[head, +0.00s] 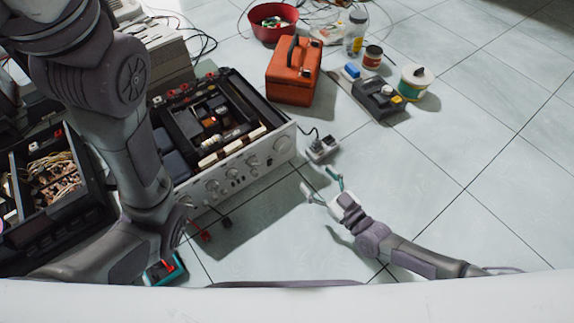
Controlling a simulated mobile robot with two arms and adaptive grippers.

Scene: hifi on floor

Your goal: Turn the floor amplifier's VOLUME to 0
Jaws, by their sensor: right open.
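The floor amplifier (268,165) sits open-topped on the tiles at centre left, its silver front panel facing the lower right. A large round knob (283,144) is at the panel's right end. Several smaller knobs and switches run leftward from it. The labels and pointer positions are too small to read, so I cannot tell which knob is VOLUME. My right gripper (320,182) is open and empty in front of the panel's right end, its fingers apart from the knobs. My left arm crosses the amplifier's left end and hides part of it; its gripper does not show.
A power strip (322,148) lies right of the amplifier. Behind are an orange toolbox (294,72), a red bowl (273,22), a black device (379,98) and several jars. Red and black leads (206,236) lie before the panel. The floor at right is clear.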

